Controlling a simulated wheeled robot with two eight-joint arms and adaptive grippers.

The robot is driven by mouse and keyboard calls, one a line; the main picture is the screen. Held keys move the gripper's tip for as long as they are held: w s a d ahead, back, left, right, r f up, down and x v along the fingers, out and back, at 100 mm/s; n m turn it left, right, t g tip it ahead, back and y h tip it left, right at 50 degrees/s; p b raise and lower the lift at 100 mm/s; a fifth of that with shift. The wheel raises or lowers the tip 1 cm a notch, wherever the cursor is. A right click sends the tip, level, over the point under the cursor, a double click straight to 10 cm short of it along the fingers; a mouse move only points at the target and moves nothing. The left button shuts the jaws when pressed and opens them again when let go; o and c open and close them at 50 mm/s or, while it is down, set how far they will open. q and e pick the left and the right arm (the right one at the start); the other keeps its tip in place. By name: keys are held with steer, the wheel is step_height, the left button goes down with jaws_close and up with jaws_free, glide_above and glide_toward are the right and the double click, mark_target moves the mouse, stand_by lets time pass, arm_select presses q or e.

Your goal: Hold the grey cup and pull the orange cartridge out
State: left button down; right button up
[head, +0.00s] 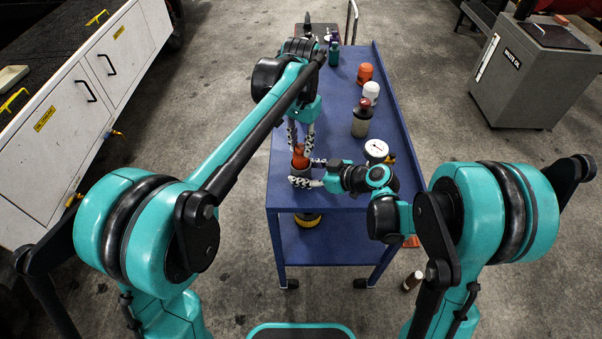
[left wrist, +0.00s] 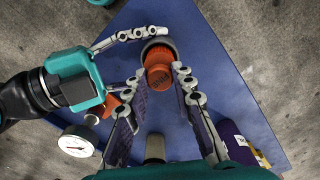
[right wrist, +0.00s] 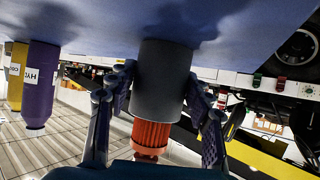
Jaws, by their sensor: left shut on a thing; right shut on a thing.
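The grey cup (head: 301,172) stands on the blue cart top near its front left. It is seen from above in the left wrist view (left wrist: 152,44), and the right wrist view shows its plain side (right wrist: 160,80). My right gripper (head: 307,173) is shut on the cup from the side, with fingers on both sides in the right wrist view (right wrist: 160,88). The orange cartridge (head: 299,159) sits in the cup's mouth, its ribbed part showing beyond the rim (right wrist: 151,134). My left gripper (left wrist: 159,73) is shut on the cartridge from above. The cartridge's inner end is hidden.
On the cart's right side stand an orange-topped container (head: 365,73), a white-topped one (head: 371,92), a dark bottle (head: 360,124) and a dial gauge (head: 376,149) close to my right gripper. A purple bottle (right wrist: 40,87) is nearby. The cart's front left corner is clear.

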arm_select(q)
steer(key=shift+r, duration=3.05)
arm_select(e)
steer(key=o, duration=1)
steer(key=shift+c, duration=0.2)
steer(key=v, duration=1.2)
steer(key=shift+s, duration=0.1)
arm_select(q)
steer(key=shift+f, duration=0.1)
arm_select(e)
steer(key=shift+f, duration=0.1)
